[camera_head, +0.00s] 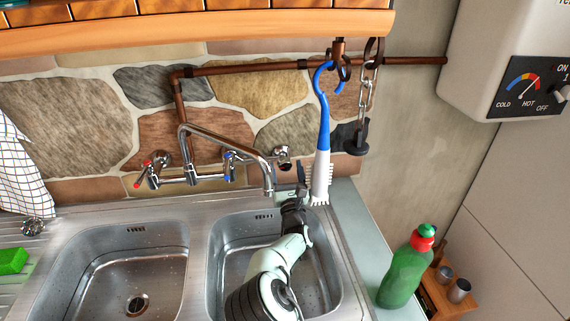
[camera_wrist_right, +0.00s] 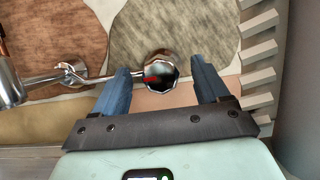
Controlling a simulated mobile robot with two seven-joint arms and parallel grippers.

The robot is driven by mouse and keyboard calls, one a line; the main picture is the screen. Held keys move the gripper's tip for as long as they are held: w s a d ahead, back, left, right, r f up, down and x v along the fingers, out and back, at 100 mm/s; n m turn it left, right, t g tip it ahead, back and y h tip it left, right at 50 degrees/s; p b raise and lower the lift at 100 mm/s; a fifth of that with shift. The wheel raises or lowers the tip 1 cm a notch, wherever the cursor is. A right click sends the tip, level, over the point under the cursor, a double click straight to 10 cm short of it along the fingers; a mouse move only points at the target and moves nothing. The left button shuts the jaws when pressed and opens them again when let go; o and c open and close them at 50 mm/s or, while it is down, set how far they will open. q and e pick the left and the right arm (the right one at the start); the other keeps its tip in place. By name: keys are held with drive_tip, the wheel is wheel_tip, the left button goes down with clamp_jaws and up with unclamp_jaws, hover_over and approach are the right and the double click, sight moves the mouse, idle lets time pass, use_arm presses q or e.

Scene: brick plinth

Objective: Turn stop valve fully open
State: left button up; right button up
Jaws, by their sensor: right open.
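The stop valve appears to be the small chrome knob (camera_head: 283,154) low on the stone wall, right of the mixer tap. In the right wrist view, a faceted chrome knob (camera_wrist_right: 162,78) with a red mark shows between my fingertips. My right gripper (camera_head: 288,191) is over the back edge of the right sink basin, just below the knob. In the right wrist view its two blue fingers (camera_wrist_right: 160,72) are open on either side of the knob. I cannot tell whether they touch it. My left gripper is not in view.
The mixer tap's spout (camera_head: 232,150) ends close left of my right gripper. A blue and white brush (camera_head: 322,140) hangs close on the right, with a chain (camera_head: 367,90) beside it. A green bottle (camera_head: 405,273) stands on the right counter edge. The left basin (camera_head: 110,265) is empty.

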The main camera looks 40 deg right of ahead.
drive_tip(key=shift+x, duration=1.2)
drive_tip(key=c, duration=1)
